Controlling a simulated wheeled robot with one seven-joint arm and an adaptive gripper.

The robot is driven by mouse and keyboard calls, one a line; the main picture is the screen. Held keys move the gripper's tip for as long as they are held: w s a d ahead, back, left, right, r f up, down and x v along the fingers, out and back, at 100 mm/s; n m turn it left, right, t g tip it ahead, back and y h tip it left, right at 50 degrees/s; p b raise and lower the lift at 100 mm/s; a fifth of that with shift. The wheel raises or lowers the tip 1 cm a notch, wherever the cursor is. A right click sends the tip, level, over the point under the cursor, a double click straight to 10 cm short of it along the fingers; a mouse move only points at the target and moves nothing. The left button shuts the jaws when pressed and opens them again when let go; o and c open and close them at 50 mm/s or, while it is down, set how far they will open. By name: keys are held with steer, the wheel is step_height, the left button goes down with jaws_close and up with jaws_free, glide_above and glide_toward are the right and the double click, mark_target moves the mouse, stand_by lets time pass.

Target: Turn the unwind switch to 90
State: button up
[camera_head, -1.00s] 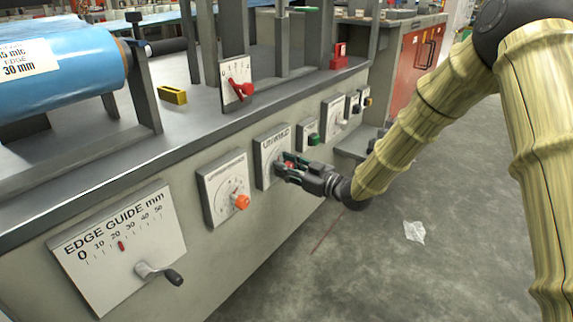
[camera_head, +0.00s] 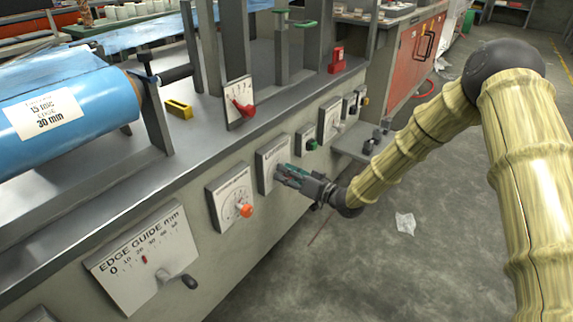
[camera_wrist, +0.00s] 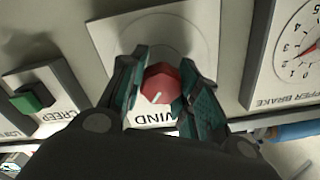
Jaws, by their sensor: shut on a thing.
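The unwind switch is a red faceted knob (camera_wrist: 160,84) on a white plate (camera_wrist: 200,30) in the wrist view. The letters "WIND" show upside down on the plate, partly hidden by my gripper. A pale pointer line on the knob's face slants. My gripper (camera_wrist: 162,90) has its two green-padded fingers on either side of the knob, shut on it. In the head view, my gripper (camera_head: 280,172) reaches the unwind plate (camera_head: 268,152) on the machine's front, and its fingers hide the knob there. The scale marks on the plate are not readable.
Left of the unwind plate in the head view is a dial with an orange knob (camera_head: 246,210). A green creep button (camera_head: 312,144) sits to the right. The floor in front is mostly clear, with a plastic scrap (camera_head: 405,223).

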steer(key=m+p, duration=0.4)
steer(key=shift+d+r+m, duration=0.1)
steer(key=shift+r+m, duration=0.05)
steer(key=shift+m, duration=0.25)
steer(key=m+p, duration=0.1)
steer(key=m, duration=0.2)
steer(key=m+p, duration=0.1)
steer(key=m, duration=0.1)
steer(key=shift+w+f+p, duration=0.1)
steer(key=shift+f+p, duration=0.15)
steer(key=shift+p, duration=0.1)
steer(key=o, duration=1)
steer(key=v, duration=1.2)
